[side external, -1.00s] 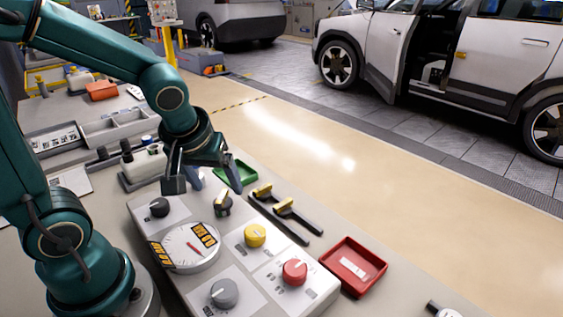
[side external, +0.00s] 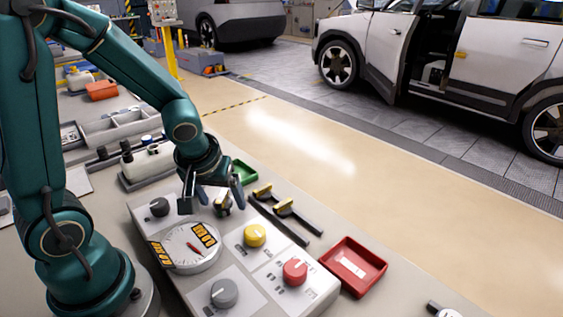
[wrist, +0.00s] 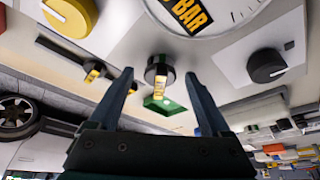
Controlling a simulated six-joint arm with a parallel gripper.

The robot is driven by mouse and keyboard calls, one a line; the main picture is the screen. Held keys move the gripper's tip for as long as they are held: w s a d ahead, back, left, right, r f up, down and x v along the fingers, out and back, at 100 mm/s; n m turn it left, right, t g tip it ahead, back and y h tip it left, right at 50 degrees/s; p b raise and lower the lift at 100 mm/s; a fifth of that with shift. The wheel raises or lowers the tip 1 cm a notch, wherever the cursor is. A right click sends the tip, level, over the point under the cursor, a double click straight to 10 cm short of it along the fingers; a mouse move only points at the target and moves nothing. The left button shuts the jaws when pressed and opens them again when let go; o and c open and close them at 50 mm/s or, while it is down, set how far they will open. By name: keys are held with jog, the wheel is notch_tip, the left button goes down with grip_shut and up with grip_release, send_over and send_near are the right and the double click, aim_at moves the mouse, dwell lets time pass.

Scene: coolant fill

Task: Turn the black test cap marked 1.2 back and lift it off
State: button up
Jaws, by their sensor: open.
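The black test cap (side external: 224,208) with a yellow label stands on the pale panel behind the gauge. In the side view it is partly hidden by my gripper (side external: 211,198). In the wrist view the cap (wrist: 157,72) sits upright on the panel between the spread fingertips. Its yellow label faces the camera, but I cannot read its marking. My gripper (wrist: 158,78) is open, with one finger on each side of the cap and visible gaps between, so it holds nothing.
The round gauge (side external: 190,255) is beside the cap. A black knob (side external: 158,207), yellow knob (side external: 255,235), red knob (side external: 295,271) and grey knob (side external: 223,293) stand on the same panel. Black yellow-ended tools (side external: 297,216), a green tray (side external: 246,176) and a red tray (side external: 378,271) lie beyond.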

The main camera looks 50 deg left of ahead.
grip_shut()
jog(key=c, duration=1)
grip_release()
jog(key=shift+c, duration=1.1)
jog(key=shift+n+g+y, duration=0.4)
jog(key=shift+n+g, duration=0.1)
jog(key=shift+n, duration=1.1)
jog(key=shift+w+d+n+g, duration=0.15)
jog(key=shift+n+g, duration=0.15)
jog(key=shift+n, duration=0.4)
jog(key=shift+n+g+y, duration=0.3)
jog(key=shift+n, duration=0.6)
